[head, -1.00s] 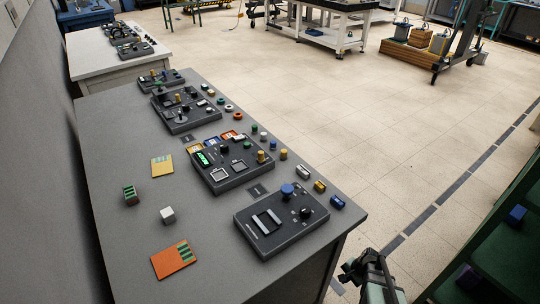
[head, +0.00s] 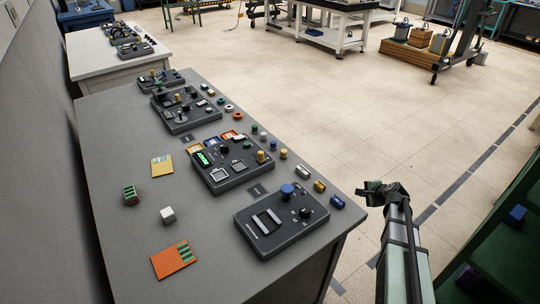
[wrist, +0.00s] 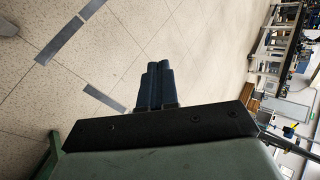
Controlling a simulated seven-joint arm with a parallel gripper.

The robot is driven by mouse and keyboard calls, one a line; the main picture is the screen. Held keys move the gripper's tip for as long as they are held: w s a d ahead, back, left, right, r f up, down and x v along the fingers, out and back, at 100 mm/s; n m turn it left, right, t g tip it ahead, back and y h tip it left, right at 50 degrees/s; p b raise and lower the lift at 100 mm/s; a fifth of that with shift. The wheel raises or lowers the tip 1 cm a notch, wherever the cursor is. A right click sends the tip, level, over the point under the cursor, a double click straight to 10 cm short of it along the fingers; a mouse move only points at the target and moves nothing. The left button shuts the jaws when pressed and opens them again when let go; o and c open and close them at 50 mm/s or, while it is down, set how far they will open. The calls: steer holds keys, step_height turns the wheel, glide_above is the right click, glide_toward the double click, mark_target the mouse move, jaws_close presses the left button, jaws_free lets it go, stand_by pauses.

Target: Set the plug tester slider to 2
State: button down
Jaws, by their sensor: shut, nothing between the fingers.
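Several dark control panels stand in a row on the grey bench (head: 110,215). The nearest panel (head: 262,243) has two pale bars in a dark frame, a blue round knob (head: 287,190) and a black knob. The panel behind it (head: 240,180) has a green display (head: 203,159), two square frames and a yellow post. Labels are too small to read, so I cannot tell which one is the plug tester or where its slider stands. My gripper (head: 366,191) is beyond the bench's right edge, apart from everything. Its fingers (wrist: 158,82) are shut and empty, over floor in the wrist view.
A green shelf (head: 490,245) stands right; floor between is clear.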

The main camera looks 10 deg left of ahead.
steer(key=s+a+r+n+g+y, duration=0.1)
steer(key=s+a+r+n+y, duration=0.2)
steer(key=a+r, duration=0.9)
steer(key=s+a+r+n+g+y, duration=0.1)
steer(key=s+a+r+n+y, duration=0.2)
steer(key=s+a+r, duration=0.6)
steer(key=a+r+n, duration=0.1)
steer(key=a+r, duration=0.2)
steer(key=a, duration=0.1)
steer(key=shift+a+n, duration=0.15)
steer(key=shift+n, duration=0.25)
steer(key=shift+w, duration=0.1)
glide_toward(263, 155)
steer(key=x, duration=0.5)
steer(key=shift+f, duration=0.35)
steer(key=shift+w+a, duration=0.3)
steer(key=shift+a, duration=0.25)
